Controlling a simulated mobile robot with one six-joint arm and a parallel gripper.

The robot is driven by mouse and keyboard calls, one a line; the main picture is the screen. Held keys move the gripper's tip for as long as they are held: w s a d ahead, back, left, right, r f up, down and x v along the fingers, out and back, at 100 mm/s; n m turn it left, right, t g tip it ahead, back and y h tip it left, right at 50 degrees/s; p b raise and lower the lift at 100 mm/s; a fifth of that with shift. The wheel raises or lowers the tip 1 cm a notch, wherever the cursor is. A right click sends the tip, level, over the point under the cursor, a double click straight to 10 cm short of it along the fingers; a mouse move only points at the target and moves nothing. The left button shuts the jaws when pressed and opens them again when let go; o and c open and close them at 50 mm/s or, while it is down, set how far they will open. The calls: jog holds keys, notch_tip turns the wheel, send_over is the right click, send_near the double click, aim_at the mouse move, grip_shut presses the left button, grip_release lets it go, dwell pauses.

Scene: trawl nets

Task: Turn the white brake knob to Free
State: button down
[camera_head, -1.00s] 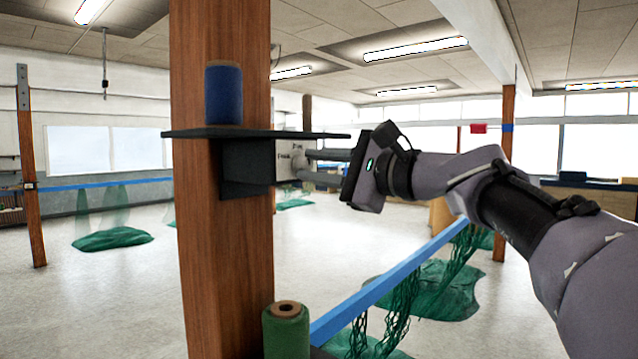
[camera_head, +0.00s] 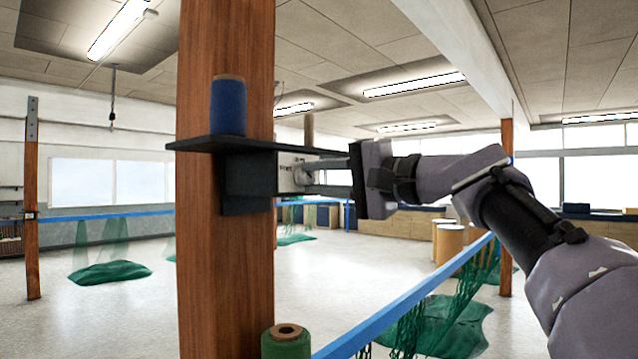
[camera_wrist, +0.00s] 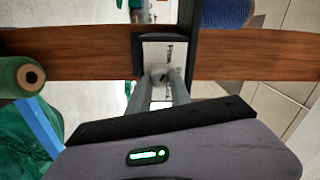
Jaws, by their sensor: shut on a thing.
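The white brake knob (camera_head: 302,174) sits on a pale plate under a dark shelf on the wooden post. My gripper (camera_head: 306,176) reaches in from the right, with its two grey fingers closed on the knob's sides. In the wrist view the knob (camera_wrist: 160,75) shows between the converging fingertips. The pale plate (camera_wrist: 152,53) behind it carries small dark lettering, too blurred to read now. The fingers hide part of the knob, and I cannot tell which mark it points to.
A blue twine spool (camera_head: 228,107) stands on the dark shelf (camera_head: 200,145) above the knob's box. A green spool (camera_head: 287,343) stands low by the wooden post (camera_head: 228,260). A blue rail (camera_head: 400,305) with green netting runs behind, below my arm.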

dwell(0.6)
jog(key=c, duration=1.2)
grip_release()
jog(key=shift+o, duration=0.2)
jog(key=b+v, duration=0.2)
jog(key=v, duration=1.5)
jog(key=shift+s+d, duration=0.1)
jog(key=shift+s, duration=0.05)
